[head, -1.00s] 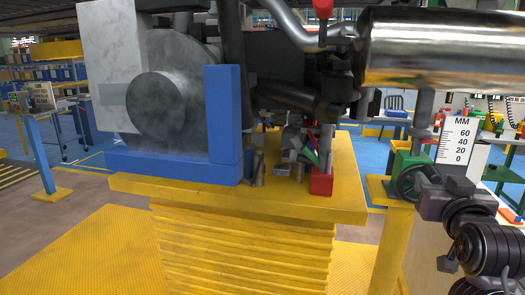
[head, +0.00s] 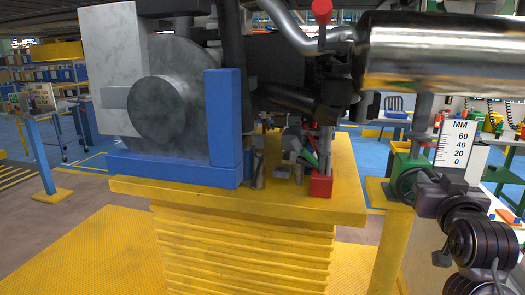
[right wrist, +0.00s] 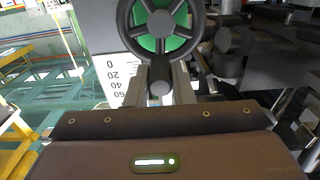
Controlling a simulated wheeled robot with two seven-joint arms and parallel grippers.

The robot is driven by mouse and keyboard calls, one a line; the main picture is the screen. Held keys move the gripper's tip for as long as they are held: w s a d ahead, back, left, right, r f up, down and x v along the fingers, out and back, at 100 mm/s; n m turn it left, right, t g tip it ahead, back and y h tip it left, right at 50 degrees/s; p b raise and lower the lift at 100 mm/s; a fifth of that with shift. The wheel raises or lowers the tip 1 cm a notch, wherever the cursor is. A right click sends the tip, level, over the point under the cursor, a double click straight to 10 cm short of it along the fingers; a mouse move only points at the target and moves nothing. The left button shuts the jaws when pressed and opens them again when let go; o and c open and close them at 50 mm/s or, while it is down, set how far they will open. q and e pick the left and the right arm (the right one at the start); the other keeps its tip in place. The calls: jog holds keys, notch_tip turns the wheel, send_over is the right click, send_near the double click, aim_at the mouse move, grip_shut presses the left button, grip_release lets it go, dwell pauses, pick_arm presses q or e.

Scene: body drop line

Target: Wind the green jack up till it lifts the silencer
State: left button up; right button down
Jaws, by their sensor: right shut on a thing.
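The silencer is a shiny metal cylinder (head: 450,55) at the upper right of the head view. The green jack (head: 402,163) stands below it on a yellow stand, with a grey post (head: 422,115) rising toward the silencer's underside. I cannot tell whether they touch. The jack's dark handwheel is partly hidden by my right gripper (head: 420,187). In the right wrist view the wheel's rim (right wrist: 125,22) surrounds the green body, and my right gripper (right wrist: 160,88) is shut on the wheel's crank knob (right wrist: 160,74). My left gripper is not in view.
A white millimetre scale (head: 457,142) stands just right of the jack. A yellow platform (head: 230,205) carries grey machinery, a blue bracket (head: 222,120) and a red block (head: 321,186). Dark pipework crowds the space left of the silencer.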

jog(key=shift+s+d+f, duration=0.15)
jog(key=shift+d+f, duration=0.2)
jog(key=shift+d, duration=0.25)
jog(key=shift+s+d+f, duration=0.1)
jog(key=shift+d+f, duration=0.2)
jog(key=shift+d, duration=0.25)
jog(key=shift+b, duration=0.3)
jog(key=shift+s+d+f+b, duration=0.1)
jog(key=shift+d+f+b, duration=0.2)
jog(key=shift+f, duration=0.25)
jog(key=shift+s+d+f+b, duration=0.15)
jog(key=shift+d+f, duration=0.2)
jog(key=shift+f, duration=0.2)
jog(key=shift+f, duration=0.1)
